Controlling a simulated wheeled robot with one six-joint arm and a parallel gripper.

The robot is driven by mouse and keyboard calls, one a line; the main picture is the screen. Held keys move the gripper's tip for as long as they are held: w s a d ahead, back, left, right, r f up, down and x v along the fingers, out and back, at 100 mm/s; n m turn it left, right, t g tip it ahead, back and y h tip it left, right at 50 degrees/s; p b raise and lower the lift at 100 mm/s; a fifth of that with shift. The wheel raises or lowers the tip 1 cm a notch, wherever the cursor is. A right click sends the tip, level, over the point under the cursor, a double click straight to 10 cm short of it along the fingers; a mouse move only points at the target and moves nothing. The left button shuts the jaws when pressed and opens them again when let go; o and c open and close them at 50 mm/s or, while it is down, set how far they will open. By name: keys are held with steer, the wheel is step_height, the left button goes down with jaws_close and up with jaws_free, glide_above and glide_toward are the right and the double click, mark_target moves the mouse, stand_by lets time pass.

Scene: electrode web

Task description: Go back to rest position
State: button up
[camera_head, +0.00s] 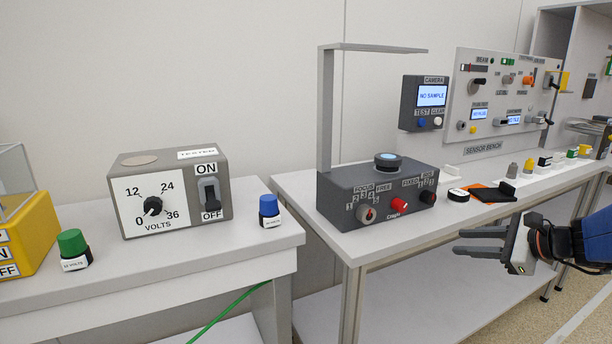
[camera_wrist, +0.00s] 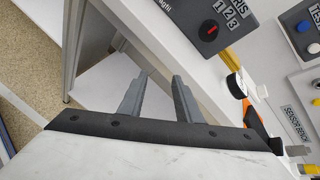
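My gripper (camera_head: 482,242) is at the right of the head view, in front of the right bench's front edge. Its two grey fingers point left and stand apart, with nothing between them. In the wrist view my gripper (camera_wrist: 159,82) also shows open and empty, with the bench edge and lower shelf beyond it. The dark camera-station box (camera_head: 375,197) with its knobs stands on the right bench (camera_head: 345,240), left of and behind my gripper.
The left bench (camera_head: 140,275) holds a grey volts box (camera_head: 168,193), a blue-capped block (camera_head: 269,210), a green-capped block (camera_head: 73,249) and a yellow box (camera_head: 34,236). A sensor panel (camera_head: 505,93) stands behind several small items. A green cable (camera_head: 228,312) hangs below. The floor right is clear.

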steer(key=s+a+f+n+g, duration=0.5)
steer(key=s+a+n, duration=0.4)
steer(key=a, duration=0.4)
steer(key=s+f+n+h, duration=0.1)
steer(key=s+n+h, duration=0.2)
steer(key=s+n, duration=0.3)
steer(key=s+f+n+g+h, duration=0.1)
steer(key=s+f+n+h, duration=0.1)
steer(key=s+n, duration=0.4)
steer(key=shift+a+n+h, duration=0.15)
steer(key=shift+n+h, duration=0.45)
steer(key=shift+n, duration=0.5)
